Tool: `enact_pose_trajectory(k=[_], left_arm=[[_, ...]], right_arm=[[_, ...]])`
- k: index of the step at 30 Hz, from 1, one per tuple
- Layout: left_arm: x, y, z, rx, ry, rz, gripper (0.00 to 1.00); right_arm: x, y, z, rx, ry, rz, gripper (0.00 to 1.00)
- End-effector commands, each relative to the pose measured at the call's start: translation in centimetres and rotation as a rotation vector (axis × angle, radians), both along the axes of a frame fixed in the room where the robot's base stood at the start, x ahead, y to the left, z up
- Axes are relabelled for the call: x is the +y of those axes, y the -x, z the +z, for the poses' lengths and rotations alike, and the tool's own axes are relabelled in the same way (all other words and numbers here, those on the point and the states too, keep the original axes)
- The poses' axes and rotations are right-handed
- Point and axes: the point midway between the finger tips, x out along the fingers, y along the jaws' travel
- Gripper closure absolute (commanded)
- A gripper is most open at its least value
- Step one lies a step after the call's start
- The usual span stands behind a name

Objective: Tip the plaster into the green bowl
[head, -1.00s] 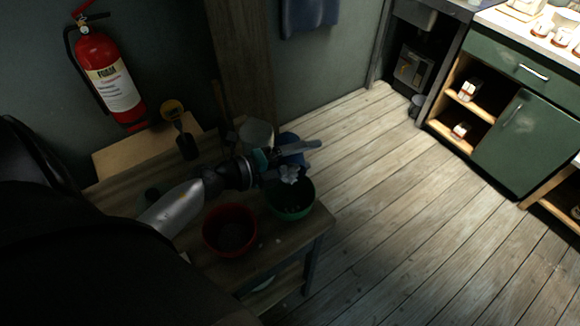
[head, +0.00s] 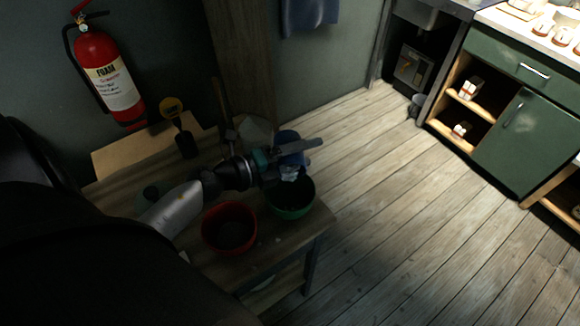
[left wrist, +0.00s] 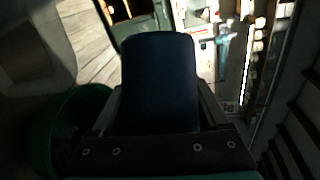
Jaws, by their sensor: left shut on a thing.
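My left gripper (head: 296,155) reaches in over the work table from the left and is shut on a dark blue cup (head: 288,137). The cup also shows between the fingers in the left wrist view (left wrist: 158,85). The green bowl (head: 297,213) stands near the table's right corner, just below the gripper, and its rim shows at the left of the wrist view (left wrist: 40,130). Pale plaster (head: 293,174) shows at the cup's lower end, above the bowl. The cup looks tilted; its inside is hidden. My right gripper is not in view.
A red bowl (head: 229,238) stands left of the green bowl on the wooden table (head: 285,243). A pale grey container (head: 257,130) and a dark tool with a yellow top (head: 171,106) stand behind. A fire extinguisher (head: 108,80) hangs on the wall. The floor at right is clear.

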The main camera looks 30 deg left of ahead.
Motion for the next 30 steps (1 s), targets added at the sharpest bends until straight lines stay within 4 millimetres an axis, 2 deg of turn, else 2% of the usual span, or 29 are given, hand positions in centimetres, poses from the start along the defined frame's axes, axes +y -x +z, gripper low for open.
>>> enact_pose_trajectory(k=[30], left_arm=[[-0.13,0.17,0.33,-0.065,-0.048,0.001,0.81]], right_arm=[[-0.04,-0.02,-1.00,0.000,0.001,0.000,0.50]])
